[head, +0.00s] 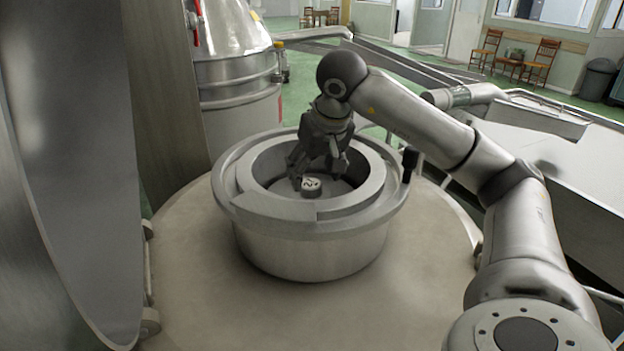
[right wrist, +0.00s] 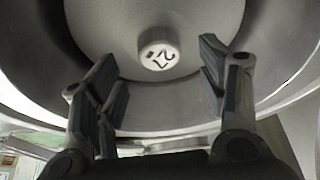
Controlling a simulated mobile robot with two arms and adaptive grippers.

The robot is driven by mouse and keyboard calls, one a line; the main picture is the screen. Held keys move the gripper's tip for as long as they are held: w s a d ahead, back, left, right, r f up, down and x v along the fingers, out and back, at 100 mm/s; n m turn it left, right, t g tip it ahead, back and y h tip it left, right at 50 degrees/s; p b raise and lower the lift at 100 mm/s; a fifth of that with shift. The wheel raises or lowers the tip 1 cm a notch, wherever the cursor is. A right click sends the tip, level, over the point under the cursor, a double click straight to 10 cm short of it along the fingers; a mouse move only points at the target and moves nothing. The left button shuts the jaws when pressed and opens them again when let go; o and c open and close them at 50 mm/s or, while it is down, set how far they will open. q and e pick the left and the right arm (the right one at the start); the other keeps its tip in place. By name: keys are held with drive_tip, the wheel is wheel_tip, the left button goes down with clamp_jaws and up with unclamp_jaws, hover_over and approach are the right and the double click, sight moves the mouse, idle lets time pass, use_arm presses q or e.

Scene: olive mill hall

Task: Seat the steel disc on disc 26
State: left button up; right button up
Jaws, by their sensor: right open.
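A pale grey round disc (right wrist: 105,22) lies inside the round metal vessel; part of it also shows in the head view (head: 338,188). A short round knob (head: 311,187) with dark marks on its top stands at its middle. In the right wrist view the knob (right wrist: 159,52) shows marks that include a 2; I cannot read the full number. My right gripper (head: 315,172) is open above the vessel, pointing down. Its fingers stand on either side of the knob in the right wrist view, apart from it. I cannot tell a second disc below. My left gripper is not in view.
The vessel's wide metal rim (head: 268,210) surrounds my right gripper closely. The vessel stands on a broad round pale base (head: 200,270). A large steel panel (head: 70,150) fills the left side. A steel tank (head: 235,90) stands behind.

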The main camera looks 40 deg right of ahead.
drive_tip(key=v, duration=0.8)
drive_tip(key=shift+r, duration=0.15)
